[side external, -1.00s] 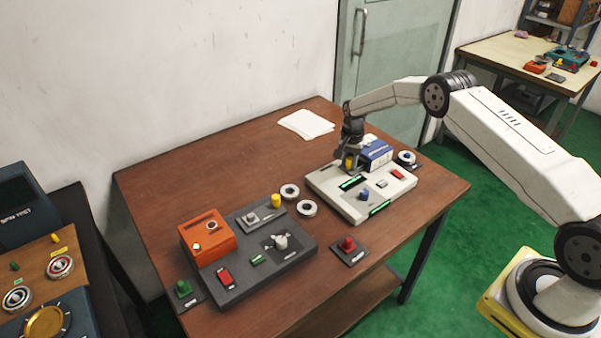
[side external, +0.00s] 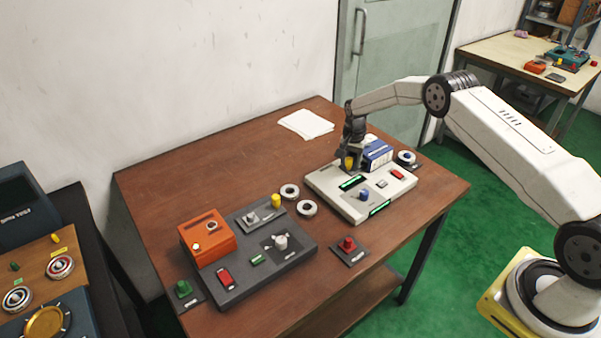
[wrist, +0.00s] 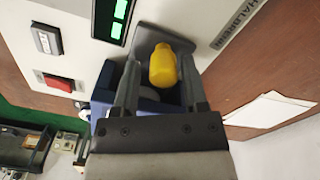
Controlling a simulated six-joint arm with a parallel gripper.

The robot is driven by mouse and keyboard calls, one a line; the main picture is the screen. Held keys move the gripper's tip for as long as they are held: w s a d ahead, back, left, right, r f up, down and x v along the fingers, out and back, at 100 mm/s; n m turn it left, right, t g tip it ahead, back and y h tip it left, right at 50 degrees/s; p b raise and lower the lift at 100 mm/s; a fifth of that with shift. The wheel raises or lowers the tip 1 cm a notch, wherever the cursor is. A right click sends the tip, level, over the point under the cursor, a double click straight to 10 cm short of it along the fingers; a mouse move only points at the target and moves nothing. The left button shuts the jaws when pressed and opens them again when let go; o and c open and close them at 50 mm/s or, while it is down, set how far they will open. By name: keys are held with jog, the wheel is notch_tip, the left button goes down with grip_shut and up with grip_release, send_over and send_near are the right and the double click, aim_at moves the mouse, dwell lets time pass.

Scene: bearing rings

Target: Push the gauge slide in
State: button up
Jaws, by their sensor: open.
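The gauge slide appears to be the blue box-shaped part (side external: 376,154) at the back of the white panel (side external: 335,202); its label is too small to read in the side view. A yellow knob (wrist: 163,66) shows between the fingers of my gripper (wrist: 160,85) in the wrist view. In the side view my gripper (side external: 349,165) is low over the back left of the panel, at the yellow knob. The fingers stand apart on either side of the knob, and I cannot tell whether either one touches it. Part of the blue part is hidden behind my gripper in the wrist view.
The panel carries green displays (side external: 353,183), a red switch (side external: 397,174) and a blue knob (side external: 364,195). Two pale rings (side external: 307,208) lie left of it. A dark grey panel (side external: 262,278) with an orange box (side external: 207,236) stands front left. Paper (side external: 306,124) lies at the back.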

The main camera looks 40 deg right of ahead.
jog(key=shift+r, duration=0.15)
jog(key=shift+r, duration=3.3)
jog(key=shift+a, duration=0.1)
jog(key=shift+s+a+r, duration=0.15)
jog(key=shift+a+r, duration=0.15)
jog(key=shift+r, duration=0.1)
jog(key=s+a+r+n+t, duration=0.1)
jog(key=s+a+r+n, duration=0.5)
jog(key=s+a+r, duration=0.4)
jog(key=s+a+n, duration=0.2)
jog(key=s+n, duration=0.1)
jog(key=s, duration=0.7)
jog(key=s+a+n+t, duration=0.1)
jog(key=s+a+n, duration=0.2)
jog(key=s, duration=0.7)
jog(key=shift+a+r+t, duration=0.15)
jog(key=shift+a+t, duration=0.05)
jog(key=shift+t, duration=0.1)
